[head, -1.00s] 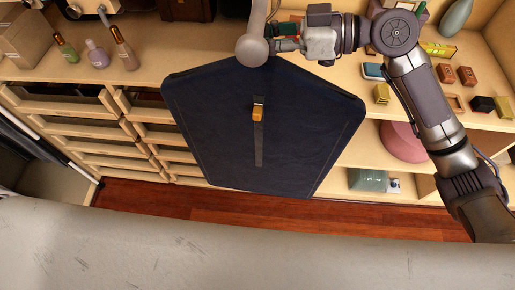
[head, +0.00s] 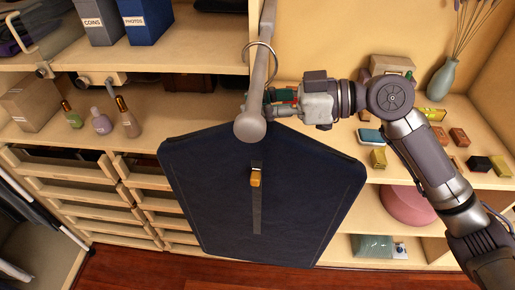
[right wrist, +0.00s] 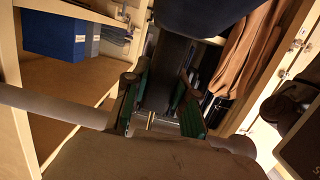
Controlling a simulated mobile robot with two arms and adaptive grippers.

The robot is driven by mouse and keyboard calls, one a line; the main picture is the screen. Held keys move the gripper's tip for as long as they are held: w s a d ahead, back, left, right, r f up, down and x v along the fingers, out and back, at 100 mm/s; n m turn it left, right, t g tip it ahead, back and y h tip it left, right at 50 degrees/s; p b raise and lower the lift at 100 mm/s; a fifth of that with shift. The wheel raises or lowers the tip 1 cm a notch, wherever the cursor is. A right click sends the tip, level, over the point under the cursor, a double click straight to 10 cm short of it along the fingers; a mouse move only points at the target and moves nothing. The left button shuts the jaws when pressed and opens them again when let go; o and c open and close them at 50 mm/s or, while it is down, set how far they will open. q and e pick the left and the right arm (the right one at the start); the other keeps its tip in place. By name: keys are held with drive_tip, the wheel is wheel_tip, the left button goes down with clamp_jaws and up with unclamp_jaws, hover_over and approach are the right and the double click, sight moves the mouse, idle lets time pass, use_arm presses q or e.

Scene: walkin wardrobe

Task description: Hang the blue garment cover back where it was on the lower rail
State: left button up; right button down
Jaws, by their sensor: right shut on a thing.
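The blue garment cover (head: 215,195), dark navy with a strap and an orange tag, hangs in the middle of the head view. My right gripper (head: 283,103) is at its top, shut on it, just right of a grey rail (head: 268,30) that points towards me and ends in a round knob (head: 250,127). A thin metal ring (head: 262,45) shows at the rail above the gripper; I cannot tell whether it is the cover's hook. In the right wrist view the green-padded fingers (right wrist: 160,110) have a dark piece between them. My left gripper is not in view.
Drawers (head: 110,205) and a shelf with several bottles (head: 130,120) stand left. Right shelves hold small boxes (head: 460,137), a vase (head: 442,78) and a pink round thing (head: 405,205). Storage boxes (head: 145,18) stand upper left. Brown garments (right wrist: 245,50) hang beside the gripper in the wrist view.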

drive_tip(key=shift+d+f, duration=0.1)
drive_tip(key=shift+f, duration=0.05)
drive_tip(key=shift+d, duration=0.6)
use_arm(q)
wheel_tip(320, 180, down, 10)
drive_tip(key=b, duration=1)
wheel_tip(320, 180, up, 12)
drive_tip(key=p, duration=1.2)
drive_tip(key=shift+p, duration=0.3)
use_arm(e)
drive_tip(key=s+d, duration=0.3)
drive_tip(key=d, duration=4.7)
drive_tip(key=shift+d+r, duration=0.2)
drive_tip(key=shift+d, duration=0.1)
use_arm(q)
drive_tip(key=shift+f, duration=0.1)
